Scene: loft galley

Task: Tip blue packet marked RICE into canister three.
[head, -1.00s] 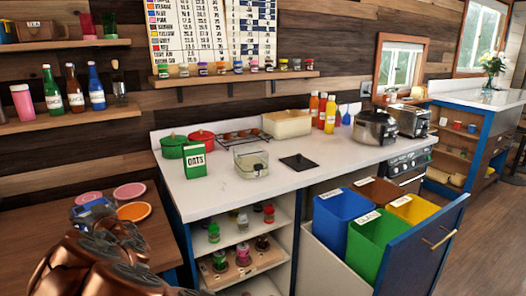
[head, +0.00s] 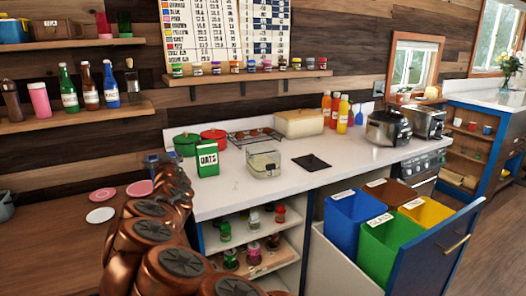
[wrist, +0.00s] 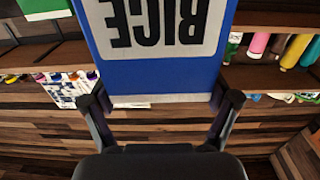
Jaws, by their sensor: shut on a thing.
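The blue packet marked RICE (wrist: 150,74) fills the top middle of the wrist view, its lettering upside down there. My gripper (wrist: 162,100) is shut on it, one finger at each side edge. In the head view my copper-coloured arm hides most of the gripper and packet; a small blue patch shows beside it. An open, clear square canister (head: 263,164) stands on the white counter. I see no number on it. A dark flat square (head: 311,162) lies to its right.
A green OATS box (head: 207,158) stands just left of the clear canister, with red and green pots behind. A cream bin (head: 298,123), bottles and a cooker (head: 389,130) stand further along. Coloured bins (head: 388,242) are pulled out below the counter. Plates lie on the wooden table (head: 50,240).

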